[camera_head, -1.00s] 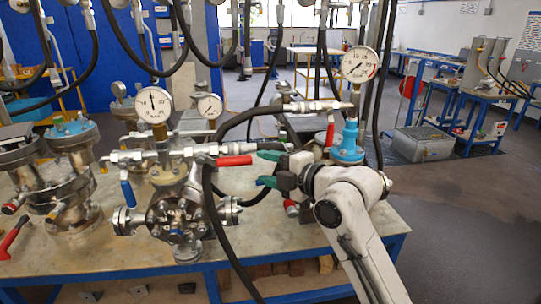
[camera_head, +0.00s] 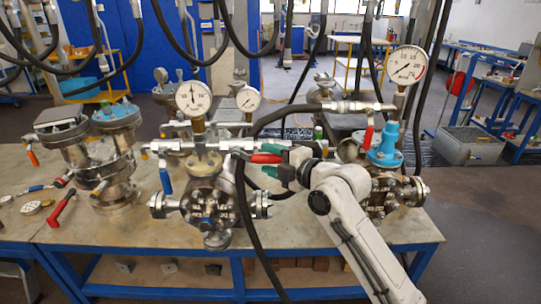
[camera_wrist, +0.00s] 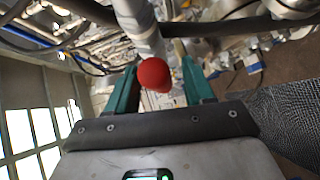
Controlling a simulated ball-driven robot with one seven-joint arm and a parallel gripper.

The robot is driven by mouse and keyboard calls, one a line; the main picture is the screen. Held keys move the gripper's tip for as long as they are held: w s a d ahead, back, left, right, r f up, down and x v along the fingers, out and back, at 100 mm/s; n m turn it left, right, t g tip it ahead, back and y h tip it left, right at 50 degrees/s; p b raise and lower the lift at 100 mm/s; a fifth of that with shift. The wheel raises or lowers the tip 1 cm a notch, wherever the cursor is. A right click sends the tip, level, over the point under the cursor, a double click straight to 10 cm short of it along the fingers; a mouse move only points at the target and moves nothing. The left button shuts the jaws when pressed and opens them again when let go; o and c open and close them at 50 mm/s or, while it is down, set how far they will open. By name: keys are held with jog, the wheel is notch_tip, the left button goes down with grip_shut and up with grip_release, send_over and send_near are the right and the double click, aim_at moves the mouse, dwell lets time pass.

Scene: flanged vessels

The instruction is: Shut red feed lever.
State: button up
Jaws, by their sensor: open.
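The red feed lever (camera_head: 264,158) sticks out to the right from the valve on the middle flanged vessel (camera_head: 208,200), roughly level. My gripper (camera_head: 266,160) comes from the right, with its green fingers apart above and below the lever's end. In the wrist view, the lever's rounded red end (camera_wrist: 153,74) shows between the two green fingers of my gripper (camera_wrist: 160,82), nearer the left one. Whether either finger touches it cannot be told. The lever's joint at the valve is partly hidden by a black hose.
A black hose (camera_head: 244,215) hangs just left of my gripper. Another red lever (camera_head: 368,136) hangs by the blue-topped right vessel (camera_head: 385,150).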

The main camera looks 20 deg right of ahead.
jog(key=shift+w+a, duration=0.1)
jog(key=shift+w, duration=0.1)
grip_shut()
dwell(0.5)
